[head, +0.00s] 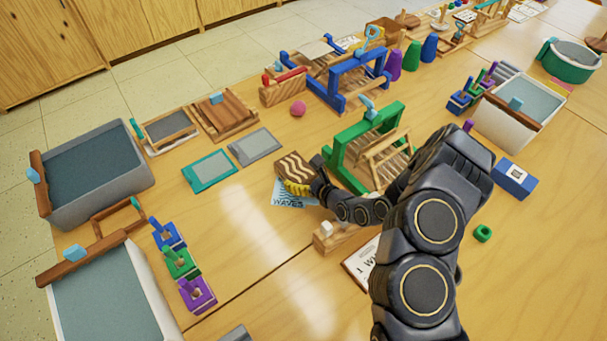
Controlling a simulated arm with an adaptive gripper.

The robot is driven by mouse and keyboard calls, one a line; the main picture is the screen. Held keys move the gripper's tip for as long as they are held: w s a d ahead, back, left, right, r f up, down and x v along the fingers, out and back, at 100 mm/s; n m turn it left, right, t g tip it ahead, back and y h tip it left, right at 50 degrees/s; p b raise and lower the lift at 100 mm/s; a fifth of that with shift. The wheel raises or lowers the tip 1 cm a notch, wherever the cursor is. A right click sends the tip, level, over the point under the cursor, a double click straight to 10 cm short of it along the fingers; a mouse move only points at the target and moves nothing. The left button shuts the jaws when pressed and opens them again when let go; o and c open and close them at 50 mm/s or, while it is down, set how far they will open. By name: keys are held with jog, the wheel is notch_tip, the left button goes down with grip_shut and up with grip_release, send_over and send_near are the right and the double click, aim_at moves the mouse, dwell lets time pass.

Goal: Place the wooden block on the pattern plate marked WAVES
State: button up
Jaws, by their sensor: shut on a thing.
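The wooden block (293,167) has dark and pale wavy stripes on its face and a yellow ridged part along its lower edge. My gripper (308,185) is shut on the block from its right side; the fingertips are partly hidden. The light blue pattern plate marked WAVES (290,201) lies flat on the table. The block covers the plate's far part in the head view. I cannot tell whether the block touches the plate or is held a little above it.
A green wooden frame (343,154) stands close right of my gripper. A small wooden stand (335,238) and a white sign (359,265) lie nearer. Teal (209,171) and grey (256,146) plates lie left. The table left of the WAVES plate is clear.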

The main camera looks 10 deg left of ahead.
aim_at(303, 174)
jog(key=shift+f, duration=0.1)
jog(key=o, duration=1.1)
jog(key=shift+s+d+r, duration=0.2)
jog(key=shift+d, duration=0.1)
jog(key=shift+v, duration=1.15)
notch_tip(303, 174, up, 7)
jog(key=shift+r, duration=0.1)
